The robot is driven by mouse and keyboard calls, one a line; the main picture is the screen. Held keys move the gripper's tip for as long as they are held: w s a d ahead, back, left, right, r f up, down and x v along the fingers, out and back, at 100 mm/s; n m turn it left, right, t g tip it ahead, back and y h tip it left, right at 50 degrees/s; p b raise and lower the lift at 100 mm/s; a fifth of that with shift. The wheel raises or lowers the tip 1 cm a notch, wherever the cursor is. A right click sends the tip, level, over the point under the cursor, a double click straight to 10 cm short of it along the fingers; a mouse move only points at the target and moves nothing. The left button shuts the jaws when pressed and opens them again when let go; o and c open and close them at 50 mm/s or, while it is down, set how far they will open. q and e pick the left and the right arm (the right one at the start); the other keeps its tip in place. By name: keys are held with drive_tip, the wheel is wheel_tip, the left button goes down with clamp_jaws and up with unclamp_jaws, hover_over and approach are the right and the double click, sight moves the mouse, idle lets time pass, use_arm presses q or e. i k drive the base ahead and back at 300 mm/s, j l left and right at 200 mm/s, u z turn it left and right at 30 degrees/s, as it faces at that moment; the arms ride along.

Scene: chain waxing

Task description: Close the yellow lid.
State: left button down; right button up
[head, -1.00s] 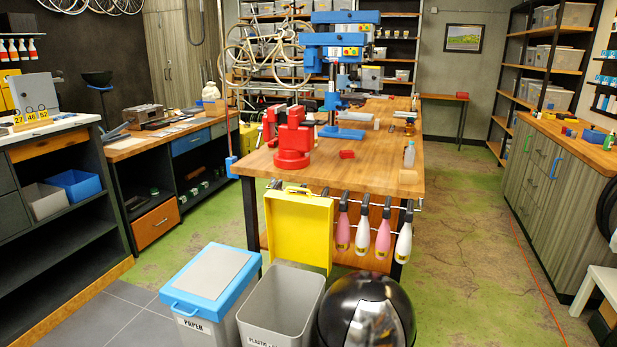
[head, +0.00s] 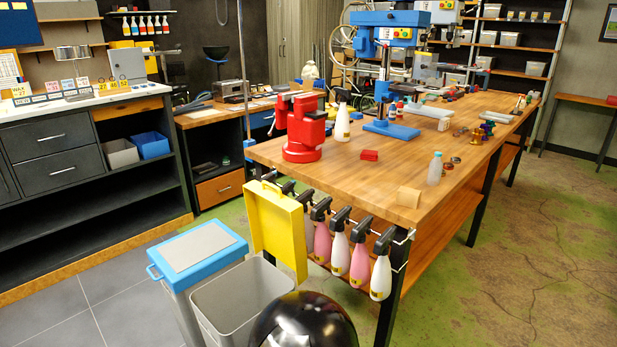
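The yellow lid (head: 276,229) stands open and upright at the back edge of a grey bin (head: 238,296), near the bench's front corner. The lid has a handle on its top edge. The bin's mouth is uncovered, and its lower part runs out of the bottom of the picture. Neither of my grippers shows in the head view.
A bin with a blue lid (head: 199,251), closed, stands left of the grey bin. A black domed bin (head: 302,322) stands in front at the right. Several spray bottles (head: 340,247) hang from a rail beside the yellow lid. The wooden workbench (head: 385,180) is behind. Floor is free at right.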

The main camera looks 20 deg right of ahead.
sight(276, 221)
drive_tip(key=i+l+u, duration=0.25)
drive_tip(key=l, duration=1.05)
drive_tip(key=l+u, duration=0.25)
drive_tip(key=l, duration=1.05)
